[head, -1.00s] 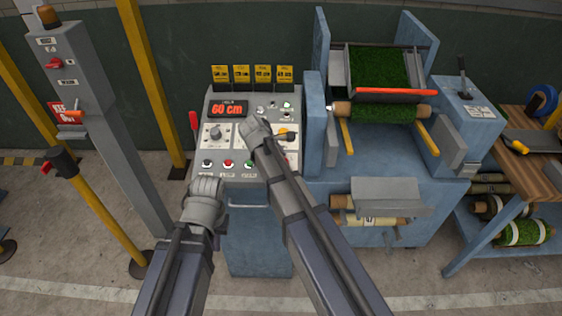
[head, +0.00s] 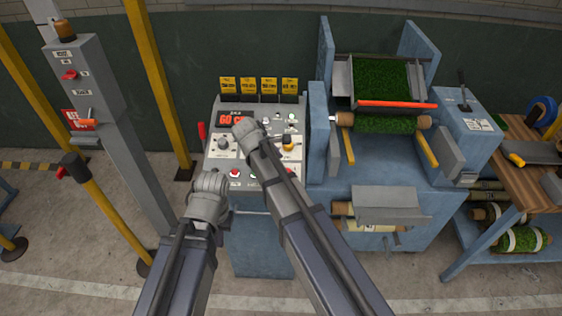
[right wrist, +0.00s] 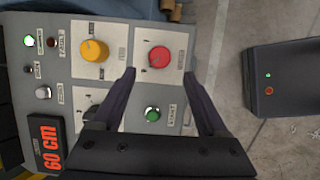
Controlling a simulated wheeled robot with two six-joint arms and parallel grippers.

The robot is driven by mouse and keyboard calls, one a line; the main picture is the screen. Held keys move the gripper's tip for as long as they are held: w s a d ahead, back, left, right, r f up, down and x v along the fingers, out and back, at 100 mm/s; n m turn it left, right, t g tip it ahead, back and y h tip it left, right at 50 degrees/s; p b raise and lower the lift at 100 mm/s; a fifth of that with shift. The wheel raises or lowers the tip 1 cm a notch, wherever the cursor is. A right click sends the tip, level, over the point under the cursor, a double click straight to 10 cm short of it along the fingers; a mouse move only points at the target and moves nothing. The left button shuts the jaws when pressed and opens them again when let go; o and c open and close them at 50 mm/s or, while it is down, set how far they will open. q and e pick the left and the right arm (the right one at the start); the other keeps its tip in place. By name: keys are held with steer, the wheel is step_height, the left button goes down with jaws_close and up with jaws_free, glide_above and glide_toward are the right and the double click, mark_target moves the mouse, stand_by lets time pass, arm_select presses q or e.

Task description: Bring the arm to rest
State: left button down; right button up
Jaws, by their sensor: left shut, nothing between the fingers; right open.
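My left gripper (head: 210,183) is shut and empty, in front of the lower left of the grey control panel (head: 212,170). My right gripper (head: 246,127) is over the panel, covering part of the red "60 cm" display (head: 225,119). In the right wrist view its two dark fingers (right wrist: 160,78) are spread with nothing held. The red knob (right wrist: 159,57) and green button (right wrist: 152,113) show between them; contact cannot be told. The yellow knob (right wrist: 94,50) lies beside them and also shows in the head view (head: 289,142).
A blue machine with a turf roll (head: 385,124) stands right of the panel. A grey post (head: 115,140) and yellow poles (head: 160,90) stand to the left. A wooden bench (head: 515,170) is at far right. Yellow cards (head: 260,85) stand behind the panel.

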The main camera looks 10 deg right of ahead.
steer(key=shift+r, duration=0.1)
stand_by(0.4)
steer(key=s+a+f+m+g+y+b, duration=0.1)
steer(key=s+a+m, duration=0.3)
steer(key=s, duration=0.7)
steer(key=s+a+f+m+g+y+b, duration=0.1)
steer(key=s+a+f+m, duration=0.3)
steer(key=s, duration=0.6)
steer(key=shift+s+a+f+m+g+y+b, duration=0.2)
steer(key=shift+s+a+m+g+y+b, duration=0.3)
steer(key=shift+a+m+y, duration=0.55)
steer(key=shift+w+d, duration=0.1)
steer(key=shift+d, duration=0.2)
